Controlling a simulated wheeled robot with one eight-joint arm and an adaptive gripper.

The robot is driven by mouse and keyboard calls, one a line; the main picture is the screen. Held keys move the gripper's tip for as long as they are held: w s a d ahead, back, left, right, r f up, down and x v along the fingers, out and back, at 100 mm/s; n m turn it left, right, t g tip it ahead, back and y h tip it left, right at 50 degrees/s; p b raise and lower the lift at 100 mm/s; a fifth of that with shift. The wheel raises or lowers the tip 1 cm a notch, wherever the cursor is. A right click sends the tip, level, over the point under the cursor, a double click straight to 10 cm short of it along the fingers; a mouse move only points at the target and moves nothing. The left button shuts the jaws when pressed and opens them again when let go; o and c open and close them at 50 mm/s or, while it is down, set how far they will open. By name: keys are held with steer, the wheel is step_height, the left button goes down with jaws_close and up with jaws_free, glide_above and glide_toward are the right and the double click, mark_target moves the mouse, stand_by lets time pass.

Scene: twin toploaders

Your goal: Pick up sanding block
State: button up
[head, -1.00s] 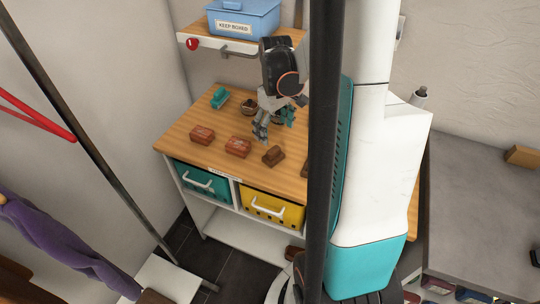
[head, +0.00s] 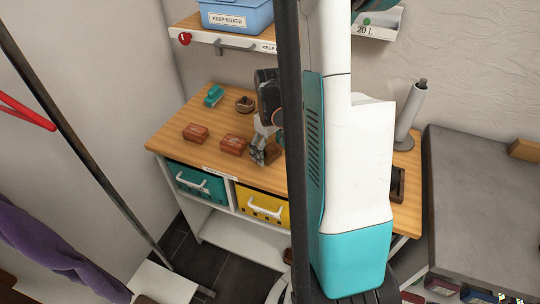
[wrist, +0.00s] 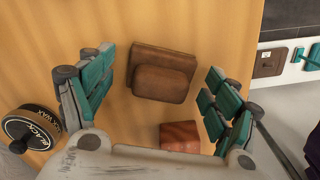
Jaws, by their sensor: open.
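A dark brown block with a stepped, rounded top, likely the sanding block (wrist: 163,75), lies on the wooden worktop between my gripper's fingers in the wrist view. In the head view the brown block (head: 273,152) is partly hidden behind my gripper (head: 262,153). My gripper (wrist: 160,68) is open, with its teal-padded fingers on either side of the block and gaps showing on both sides. How high the fingertips are above the worktop is hard to tell. A redder block (wrist: 180,137) lies nearer the palm in the wrist view, partly hidden by it.
Two reddish-brown blocks (head: 196,133) (head: 234,144), a teal object (head: 213,95) and a small brown bowl (head: 244,104) stand on the worktop (head: 180,145). A black wax tin (wrist: 32,128) is beside the left finger. A shelf with a blue box (head: 236,14) hangs above.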

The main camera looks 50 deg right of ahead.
mark_target(270, 146)
steer(key=shift+r, duration=0.1)
steer(key=c, duration=1.2)
steer(key=shift+r, duration=0.1)
steer(key=shift+c, duration=0.2)
step_height(270, 146, up, 20)
steer(key=p, duration=0.6)
steer(key=shift+p, duration=0.3)
